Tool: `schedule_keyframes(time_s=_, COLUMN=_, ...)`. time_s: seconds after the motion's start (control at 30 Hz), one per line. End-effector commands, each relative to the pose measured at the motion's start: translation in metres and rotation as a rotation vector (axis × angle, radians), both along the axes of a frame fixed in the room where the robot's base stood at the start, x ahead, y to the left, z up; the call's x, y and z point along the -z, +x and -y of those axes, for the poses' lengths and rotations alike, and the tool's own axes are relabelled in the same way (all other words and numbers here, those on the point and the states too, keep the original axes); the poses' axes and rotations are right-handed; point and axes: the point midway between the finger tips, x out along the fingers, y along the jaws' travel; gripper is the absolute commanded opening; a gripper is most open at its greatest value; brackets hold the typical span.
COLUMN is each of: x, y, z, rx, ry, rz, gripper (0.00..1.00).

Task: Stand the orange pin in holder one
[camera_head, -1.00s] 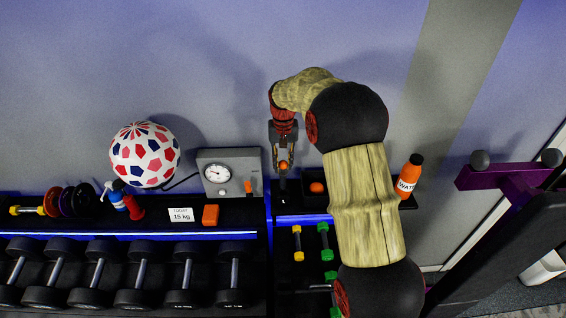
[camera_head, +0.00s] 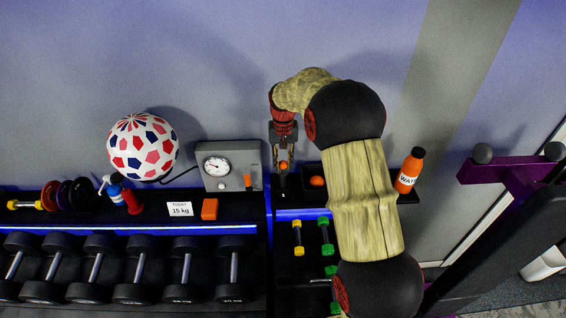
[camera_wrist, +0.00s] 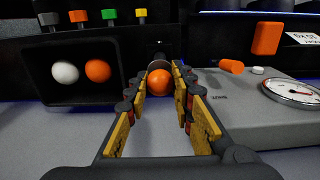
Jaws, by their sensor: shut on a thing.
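My gripper (camera_head: 283,168) points down over the dark shelf, between the grey box with a dial and the black tray. It is shut on a round orange knob, the visible head of the orange pin (camera_head: 283,165). In the wrist view the knob (camera_wrist: 160,84) sits between the fingertips (camera_wrist: 161,92). A dark holder-like piece (camera_head: 283,190) shows directly under the fingertips in the head view. I cannot read a number on it, nor tell whether the pin touches it or is inside it.
The black tray (camera_wrist: 38,88) beside my gripper holds a white ball (camera_wrist: 65,72) and an orange ball (camera_wrist: 98,71). The grey box (camera_head: 226,150) stands close on the other side. An orange bottle (camera_head: 410,170) is farther right. Dumbbells (camera_head: 188,268) fill the rack below.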

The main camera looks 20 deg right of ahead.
Motion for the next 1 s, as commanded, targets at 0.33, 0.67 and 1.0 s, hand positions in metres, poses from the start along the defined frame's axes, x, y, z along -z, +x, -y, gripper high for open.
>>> schedule_keyframes(time_s=0.33, x=0.013, y=0.0, z=0.0, rx=0.0, ry=0.0, rz=0.001, gripper=0.0)
schedule_keyframes(time_s=0.67, x=0.025, y=0.0, z=0.0, rx=0.0, ry=-0.001, rz=0.002, gripper=0.0)
schedule_keyframes(time_s=1.0, x=0.035, y=0.0, z=0.0, rx=0.0, ry=0.0, rz=0.001, gripper=0.0)
